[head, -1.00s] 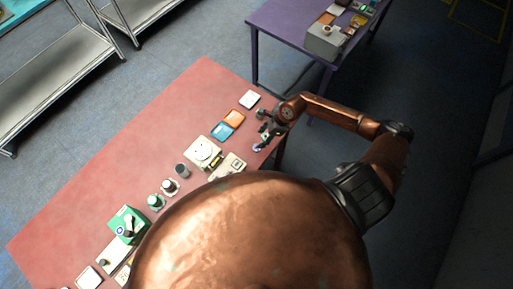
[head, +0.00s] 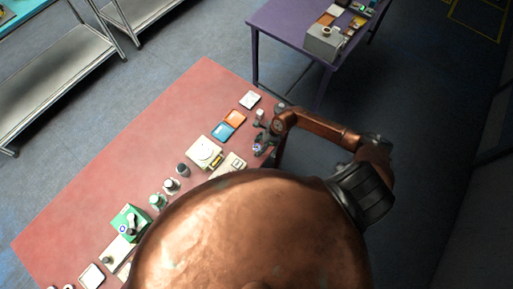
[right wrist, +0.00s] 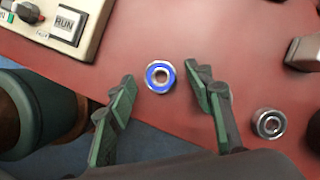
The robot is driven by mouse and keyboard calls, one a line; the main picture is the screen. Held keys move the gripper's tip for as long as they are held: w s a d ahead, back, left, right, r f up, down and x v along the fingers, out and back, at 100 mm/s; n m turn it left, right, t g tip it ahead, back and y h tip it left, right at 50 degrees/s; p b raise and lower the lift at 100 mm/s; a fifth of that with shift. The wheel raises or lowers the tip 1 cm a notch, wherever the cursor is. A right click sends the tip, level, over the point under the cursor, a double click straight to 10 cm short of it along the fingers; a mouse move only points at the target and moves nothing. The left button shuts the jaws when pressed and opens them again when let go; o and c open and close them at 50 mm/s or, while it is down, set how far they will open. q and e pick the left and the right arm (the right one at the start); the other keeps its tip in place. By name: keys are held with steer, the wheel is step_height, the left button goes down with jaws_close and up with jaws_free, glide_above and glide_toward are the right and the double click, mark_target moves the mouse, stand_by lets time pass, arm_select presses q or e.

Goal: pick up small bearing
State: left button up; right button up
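A bearing with a blue ring (right wrist: 160,77) lies flat on the red table near its edge. In the right wrist view it sits between the fingertips of my right gripper (right wrist: 163,92), with a gap on each side. The gripper is open, its green-padded fingers apart and not touching the bearing. A second, all-metal bearing (right wrist: 268,123) lies to the right, outside the fingers. In the head view my right gripper (head: 262,146) is low over the table's right end; the blue-ringed bearing (head: 256,147) shows small beside it. My left gripper is not in view.
A control box with a RUN button (right wrist: 66,26) stands at the upper left of the wrist view. A grey metal part (right wrist: 304,52) is at the right edge.

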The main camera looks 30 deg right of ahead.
steer(key=c, duration=1.2)
steer(key=shift+o, duration=0.2)
steer(key=shift+r, duration=0.1)
steer(key=shift+r+b, duration=0.3)
steer(key=shift+r, duration=0.3)
steer(key=s+d+r+b, duration=0.3)
steer(key=s+d+r, duration=0.3)
steer(key=s+r, duration=0.5)
steer(key=shift+s+r, duration=0.3)
steer(key=shift+s, duration=0.5)
